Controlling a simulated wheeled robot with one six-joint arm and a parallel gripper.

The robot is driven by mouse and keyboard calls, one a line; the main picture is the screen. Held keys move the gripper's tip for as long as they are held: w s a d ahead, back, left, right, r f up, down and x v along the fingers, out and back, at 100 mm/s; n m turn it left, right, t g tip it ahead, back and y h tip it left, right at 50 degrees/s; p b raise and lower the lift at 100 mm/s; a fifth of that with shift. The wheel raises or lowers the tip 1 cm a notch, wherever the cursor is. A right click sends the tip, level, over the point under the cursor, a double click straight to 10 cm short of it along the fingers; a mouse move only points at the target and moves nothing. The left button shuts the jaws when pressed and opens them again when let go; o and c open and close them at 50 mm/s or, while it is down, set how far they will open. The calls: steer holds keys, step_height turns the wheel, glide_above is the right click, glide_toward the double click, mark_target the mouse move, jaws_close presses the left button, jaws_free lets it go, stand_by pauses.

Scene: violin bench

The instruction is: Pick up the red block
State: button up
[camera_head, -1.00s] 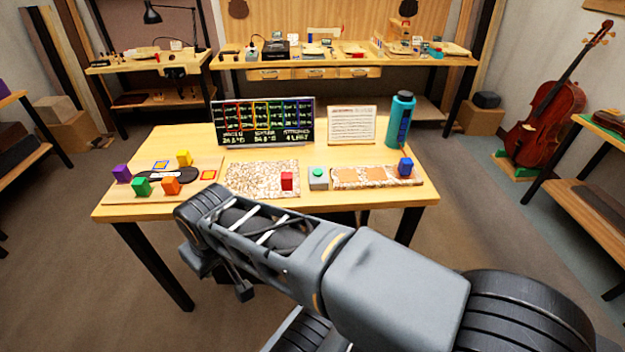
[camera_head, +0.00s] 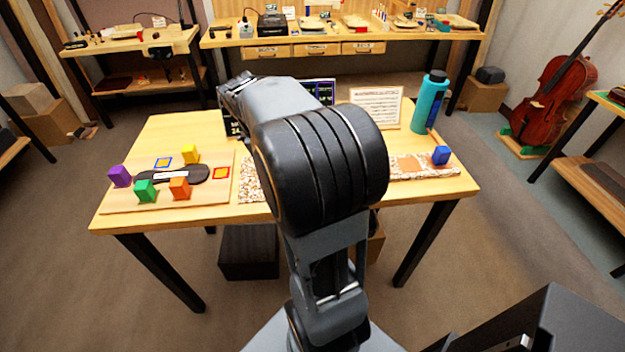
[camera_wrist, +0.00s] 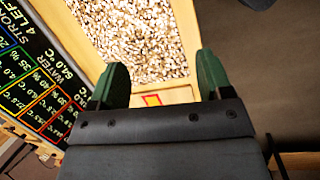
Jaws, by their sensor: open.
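The red block is not visible now; in the head view my arm covers the part of the table where it stood earlier. In the wrist view, my gripper (camera_wrist: 160,66) is open, with its two green fingers apart and nothing between them. It is above the table, over the area by the speckled mat (camera_wrist: 130,35). A red-outlined square (camera_wrist: 152,99) shows between the fingers, low in the view. In the head view my gripper is hidden behind the arm.
Purple (camera_head: 119,176), green (camera_head: 145,191), orange (camera_head: 179,188) and yellow (camera_head: 190,154) blocks stand on the left board. A blue block (camera_head: 441,155) and a teal bottle (camera_head: 429,102) stand at right. A dark display board (camera_wrist: 35,75) and a white sheet (camera_head: 377,107) stand at the back.

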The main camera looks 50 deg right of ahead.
steer(key=d+f, duration=0.3)
steer(key=s+d+f+n+g, duration=0.1)
steer(key=d+f, duration=0.2)
steer(key=d+f+n+g+b, duration=0.1)
steer(key=d+f, duration=0.2)
steer(key=d, duration=0.1)
steer(key=shift+s+f, duration=0.1)
steer(key=shift+s, duration=0.25)
steer(key=shift+x, duration=2.95)
steer(key=shift+w+d+h, duration=0.1)
steer(key=shift+d+h, duration=0.05)
steer(key=shift+h, duration=0.15)
steer(key=c, duration=1)
